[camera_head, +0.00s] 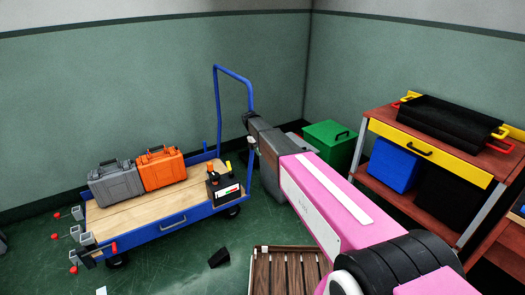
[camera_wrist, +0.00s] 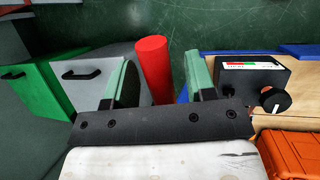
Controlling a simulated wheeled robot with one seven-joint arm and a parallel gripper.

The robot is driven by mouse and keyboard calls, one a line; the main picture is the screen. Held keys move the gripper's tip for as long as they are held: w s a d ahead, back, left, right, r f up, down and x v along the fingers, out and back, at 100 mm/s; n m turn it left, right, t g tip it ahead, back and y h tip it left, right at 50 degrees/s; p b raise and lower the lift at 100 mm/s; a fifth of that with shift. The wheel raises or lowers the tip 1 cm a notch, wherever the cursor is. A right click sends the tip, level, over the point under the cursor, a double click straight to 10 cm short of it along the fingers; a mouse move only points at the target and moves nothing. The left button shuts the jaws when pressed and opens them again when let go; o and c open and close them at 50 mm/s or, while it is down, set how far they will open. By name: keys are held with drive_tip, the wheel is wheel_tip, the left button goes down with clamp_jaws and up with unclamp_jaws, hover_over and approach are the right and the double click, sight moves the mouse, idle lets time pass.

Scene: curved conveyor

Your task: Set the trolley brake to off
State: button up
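The trolley (camera_head: 166,229) has a blue frame, a wooden deck and a tall blue handle (camera_head: 218,105). A small black control box (camera_head: 215,191) with a red, green and white label sits at its right end. In the wrist view the box (camera_wrist: 238,88) is at the right, with a round black knob (camera_wrist: 275,100) bearing a white mark. The label's writing is too small to read. My gripper (camera_wrist: 158,85) is open, its two green fingers apart. A red cylinder (camera_wrist: 154,62) shows between and beyond them; I cannot tell whether it touches. In the head view my gripper (camera_head: 250,145) is beside the handle, right of the box.
A grey case (camera_head: 117,187) and an orange case (camera_head: 162,170) stand on the deck. A green box (camera_head: 325,143) is on the floor behind my arm. A red-brown shelf (camera_head: 360,178) with a black tray (camera_head: 450,122) stands at the right. A slatted wooden crate (camera_head: 258,275) is in front.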

drive_tip(key=shift+r, duration=0.6)
wheel_tip(320, 180, up, 3)
drive_tip(key=s+a+r, duration=0.6)
drive_tip(key=s+a, duration=0.2)
drive_tip(key=shift+s+r, duration=0.25)
drive_tip(key=shift+r, duration=0.15)
